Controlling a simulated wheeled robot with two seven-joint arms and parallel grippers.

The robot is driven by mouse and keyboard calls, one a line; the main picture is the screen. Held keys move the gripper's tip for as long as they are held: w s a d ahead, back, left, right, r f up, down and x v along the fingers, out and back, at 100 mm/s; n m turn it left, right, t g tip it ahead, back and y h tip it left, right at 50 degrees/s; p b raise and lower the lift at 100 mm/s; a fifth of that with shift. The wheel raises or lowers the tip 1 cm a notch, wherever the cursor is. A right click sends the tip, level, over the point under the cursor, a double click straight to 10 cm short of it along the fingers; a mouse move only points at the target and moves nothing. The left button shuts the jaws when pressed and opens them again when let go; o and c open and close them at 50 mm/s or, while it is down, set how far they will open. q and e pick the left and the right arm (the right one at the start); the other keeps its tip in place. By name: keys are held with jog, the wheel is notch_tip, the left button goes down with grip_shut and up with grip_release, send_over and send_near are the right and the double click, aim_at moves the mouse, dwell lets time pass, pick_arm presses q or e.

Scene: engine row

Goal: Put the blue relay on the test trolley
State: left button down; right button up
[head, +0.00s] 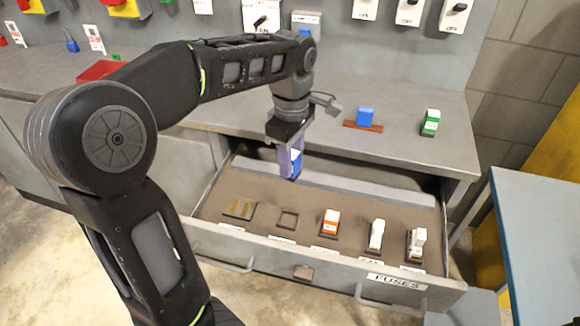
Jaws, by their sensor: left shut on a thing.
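My left gripper (289,150) hangs over the open drawer and is shut on a dark blue block with a white patch, which looks like the blue relay (291,165). The block is held upright, above the drawer floor. The fingers partly hide it. The blue-topped table at the right edge (540,225), which looks like the test trolley, is bare where it shows. My right gripper is out of view.
The open drawer (330,262) holds an empty square holder (287,219), an orange-and-white block (330,222) and white parts (376,235). On the bench (400,148) stand another blue block (365,116) on a brown strip and a green-and-white block (430,122). A gap separates bench and trolley.

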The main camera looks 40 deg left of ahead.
pick_arm(q)
jog(key=w+d+f+m+b, duration=0.1)
jog(key=w+d+f+m, duration=0.2)
jog(key=m, duration=0.3)
jog(key=w+d+f+m+b, duration=0.2)
jog(key=w+d+f+m, duration=0.1)
jog(key=d+f+m, duration=0.2)
jog(key=w+d+f+m+b, duration=0.1)
jog(key=w+d+f+m, duration=0.2)
jog(key=f+m, duration=0.3)
jog(key=shift+w+d+f+m, duration=0.3)
jog(key=shift+d+m, duration=0.15)
jog(key=shift+m, duration=0.45)
jog(key=shift+d+f, duration=0.1)
jog(key=shift+d, duration=0.05)
